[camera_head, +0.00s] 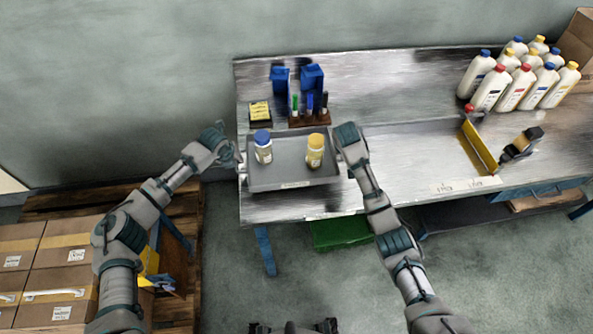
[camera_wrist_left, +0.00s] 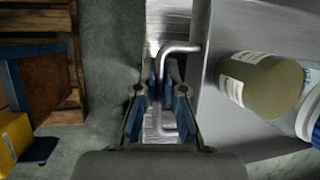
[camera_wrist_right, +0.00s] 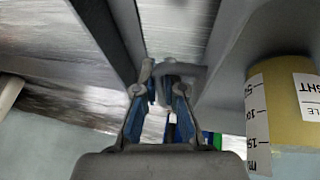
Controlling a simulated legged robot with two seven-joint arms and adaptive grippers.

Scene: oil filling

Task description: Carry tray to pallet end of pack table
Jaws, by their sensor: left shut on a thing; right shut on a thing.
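A grey metal tray (camera_head: 293,177) is at the left end of the pack table (camera_head: 400,80), near the front edge. It holds a bottle with a blue cap (camera_head: 263,147) and a bottle with a yellow cap (camera_head: 315,150), both upright. My left gripper (camera_head: 236,158) is at the tray's left side, shut on its wire handle (camera_wrist_left: 180,48). My right gripper (camera_head: 341,152) is at the tray's right side, shut on the other handle (camera_wrist_right: 180,72). I cannot tell whether the tray touches the table.
Blue bins (camera_head: 312,77), markers and a yellow pad (camera_head: 260,112) stand behind the tray. White bottles (camera_head: 520,80) and a yellow-edged fixture (camera_head: 478,148) are at the right. Cartons (camera_head: 50,245) sit on a wooden pallet (camera_head: 185,230) at the lower left. A green crate (camera_head: 340,232) is below the table.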

